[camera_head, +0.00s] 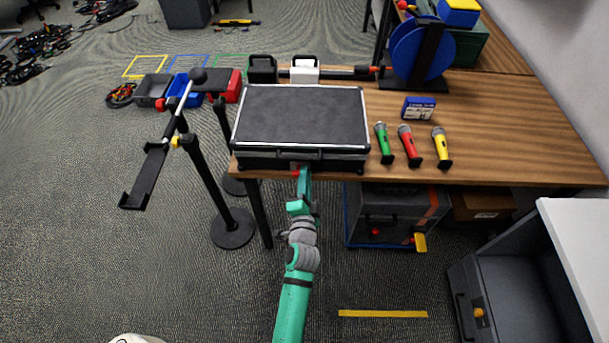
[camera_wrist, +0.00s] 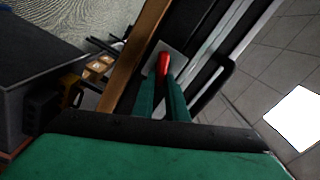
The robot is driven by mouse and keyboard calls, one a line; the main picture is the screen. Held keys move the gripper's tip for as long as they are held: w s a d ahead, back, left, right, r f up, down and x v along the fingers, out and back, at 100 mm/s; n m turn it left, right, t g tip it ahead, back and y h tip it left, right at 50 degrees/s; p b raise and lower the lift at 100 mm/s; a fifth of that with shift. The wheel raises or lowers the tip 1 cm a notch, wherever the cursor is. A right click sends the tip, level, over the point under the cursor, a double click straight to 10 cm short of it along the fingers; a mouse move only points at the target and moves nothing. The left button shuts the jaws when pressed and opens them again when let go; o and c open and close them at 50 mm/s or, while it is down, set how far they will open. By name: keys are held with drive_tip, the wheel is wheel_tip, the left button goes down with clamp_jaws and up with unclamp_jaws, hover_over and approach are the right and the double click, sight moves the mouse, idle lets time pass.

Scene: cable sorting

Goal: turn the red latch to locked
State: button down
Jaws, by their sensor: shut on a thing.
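The red latch (camera_wrist: 163,62) sits on a small grey plate on the front of the black case, seen in the wrist view. In the head view only a sliver of red (camera_head: 295,166) shows at the case's front. The black case (camera_head: 302,115), with silver edges, lies closed on the table. My gripper (camera_head: 303,172) reaches the case's front face from below. In the wrist view its two green fingers (camera_wrist: 161,88) are shut on the lower part of the latch, which they partly hide. I cannot tell whether the latch is locked.
Green (camera_head: 383,143), red (camera_head: 409,146) and yellow (camera_head: 440,148) microphones lie right of the case on the wooden table (camera_head: 520,130). A black stand (camera_head: 205,165) is close on the left. A grey box (camera_head: 395,215) stands below the table.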

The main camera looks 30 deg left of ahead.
drive_tip(key=shift+f+m, duration=0.25)
drive_tip(key=shift+m, duration=0.85)
drive_tip(key=shift+f+m, duration=0.25)
drive_tip(key=shift+m, duration=0.85)
drive_tip(key=c, duration=1.8)
unclamp_jaws()
drive_tip(key=shift+o, duration=0.2)
drive_tip(key=shift+s+d, duration=0.1)
drive_tip(key=v, duration=1)
drive_tip(key=shift+s, duration=0.3)
drive_tip(key=shift+d, duration=0.1)
